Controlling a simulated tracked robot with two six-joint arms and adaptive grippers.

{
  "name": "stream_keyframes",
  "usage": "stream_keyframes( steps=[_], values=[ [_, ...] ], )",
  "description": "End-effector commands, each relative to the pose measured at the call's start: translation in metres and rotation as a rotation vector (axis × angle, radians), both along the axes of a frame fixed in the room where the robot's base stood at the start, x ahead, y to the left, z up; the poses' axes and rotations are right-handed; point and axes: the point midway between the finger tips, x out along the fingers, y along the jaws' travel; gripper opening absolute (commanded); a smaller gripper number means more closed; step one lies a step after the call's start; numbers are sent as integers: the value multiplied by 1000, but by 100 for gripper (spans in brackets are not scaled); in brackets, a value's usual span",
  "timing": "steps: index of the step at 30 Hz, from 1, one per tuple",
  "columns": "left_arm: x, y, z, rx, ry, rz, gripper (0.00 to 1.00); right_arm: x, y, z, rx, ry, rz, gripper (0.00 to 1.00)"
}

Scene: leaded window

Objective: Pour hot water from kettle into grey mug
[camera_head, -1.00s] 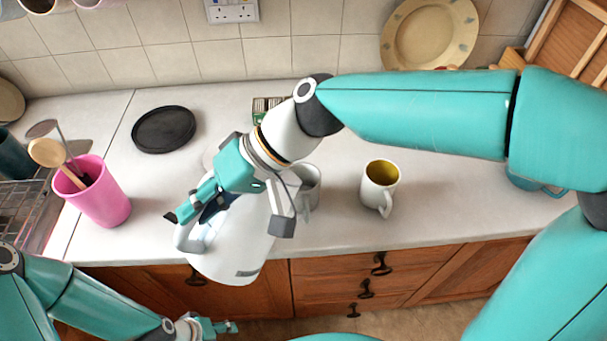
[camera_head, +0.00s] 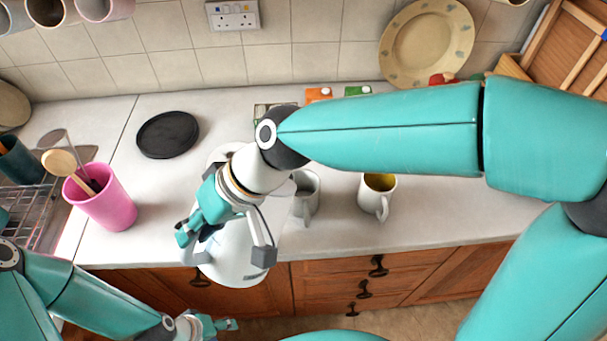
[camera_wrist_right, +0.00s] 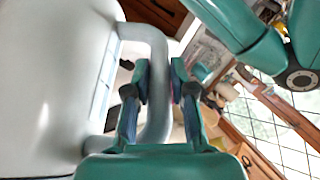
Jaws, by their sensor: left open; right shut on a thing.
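The white kettle (camera_head: 243,258) hangs near the counter's front edge in the head view, partly covered by my right arm. My right gripper (camera_head: 187,240) is shut on the kettle's handle. In the right wrist view, the right gripper's fingers (camera_wrist_right: 159,70) straddle the pale grey handle (camera_wrist_right: 157,105), with the kettle body (camera_wrist_right: 55,80) to the left. The grey mug (camera_head: 311,188) stands upright on the counter just right of the kettle, partly hidden by my wrist. My left gripper (camera_head: 229,325) is open and empty, low in front of the cabinets.
A white mug with a yellow inside (camera_head: 378,195) stands right of the grey mug. A black round plate (camera_head: 167,134) and a pink utensil pot (camera_head: 106,205) are at left. Small orange (camera_head: 318,94) and green (camera_head: 357,90) boxes stand at the back. The counter's right side is partly hidden by my arm.

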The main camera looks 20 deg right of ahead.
Motion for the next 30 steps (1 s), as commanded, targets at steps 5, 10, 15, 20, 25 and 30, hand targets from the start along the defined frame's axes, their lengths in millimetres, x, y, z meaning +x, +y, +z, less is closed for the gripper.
stream_keyframes(
  steps=[5, 10, 15, 20, 25, 30],
  values=[
    [0, 0, 27, 0, 0, 0, 54, -7, 16, -4, -101, -54, 6, 0],
    [0, 0, 26, 0, 0, 0, 54, -10, 25, -18, -173, -93, 6, 0],
    [0, 0, 26, 0, 0, 0, 54, -14, 33, -27, -238, -128, 8, 0],
    [0, 0, 19, 0, 0, 0, 54, -16, 39, -39, -301, -161, 11, 0],
    [0, 0, -1, 0, 0, 0, 54, -19, 47, -58, -379, -204, 12, 0],
    [0, 0, -23, 0, 0, 0, 54, -21, 51, -72, -463, -246, 11, 0]
  ],
)
